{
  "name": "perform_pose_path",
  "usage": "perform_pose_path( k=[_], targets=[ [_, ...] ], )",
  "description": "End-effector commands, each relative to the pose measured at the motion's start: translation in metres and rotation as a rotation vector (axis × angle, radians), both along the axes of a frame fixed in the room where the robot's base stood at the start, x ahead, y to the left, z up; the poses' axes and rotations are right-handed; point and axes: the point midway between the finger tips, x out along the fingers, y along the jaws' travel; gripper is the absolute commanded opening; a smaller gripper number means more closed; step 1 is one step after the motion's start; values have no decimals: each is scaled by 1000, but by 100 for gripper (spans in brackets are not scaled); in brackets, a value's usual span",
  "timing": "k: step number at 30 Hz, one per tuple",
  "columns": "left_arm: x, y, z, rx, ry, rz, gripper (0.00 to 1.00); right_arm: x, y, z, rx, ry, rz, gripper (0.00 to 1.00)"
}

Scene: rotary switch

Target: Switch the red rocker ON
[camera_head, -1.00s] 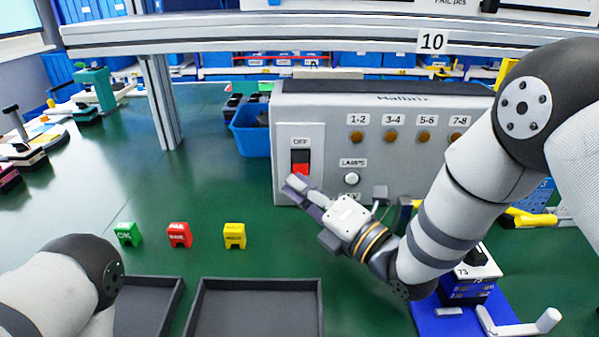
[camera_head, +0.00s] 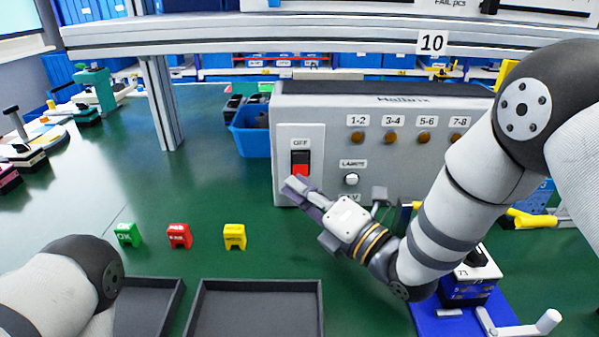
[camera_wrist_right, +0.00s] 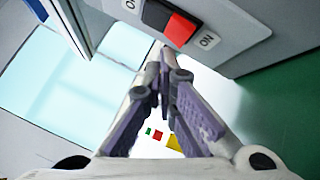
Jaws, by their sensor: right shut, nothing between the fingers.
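The red rocker (camera_head: 300,169) sits on the left plate of the grey switch box (camera_head: 375,108). Its upper half is black under the OFF label and its lower half is red. In the right wrist view the rocker (camera_wrist_right: 180,28) shows close beyond the fingertips, with an ON label beside the red half. My right gripper (camera_head: 293,187) is shut and empty, just below and in front of the rocker; I cannot tell whether it touches. It also shows in the right wrist view (camera_wrist_right: 164,78). My left arm shows at the lower left, but its gripper is out of view.
A LAMPS button (camera_head: 351,180) and several brown knobs (camera_head: 357,137) are on the same box. Green (camera_head: 127,235), red (camera_head: 179,236) and yellow (camera_head: 235,237) blocks stand left of my right gripper. Dark trays (camera_head: 256,284) lie in front. A metal post (camera_head: 161,105) stands behind.

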Motion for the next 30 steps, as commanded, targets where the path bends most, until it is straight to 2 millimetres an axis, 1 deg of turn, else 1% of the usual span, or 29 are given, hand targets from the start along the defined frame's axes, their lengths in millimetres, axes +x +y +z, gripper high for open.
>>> perform_pose_path(
  k=[5, 12, 30],
  targets=[
    [0, 0, 0, 0, 0, 0, 0, 0, 0, 0, 0, 0, 0, 0],
    [-1, 0, -1, 0, 4, 0, 0, 8, 0, -2, -2, 0, 0, 0],
    [-2, 0, -2, 0, 6, 0, 0, 12, 0, -2, -1, -1, 0, 0]
  ],
)
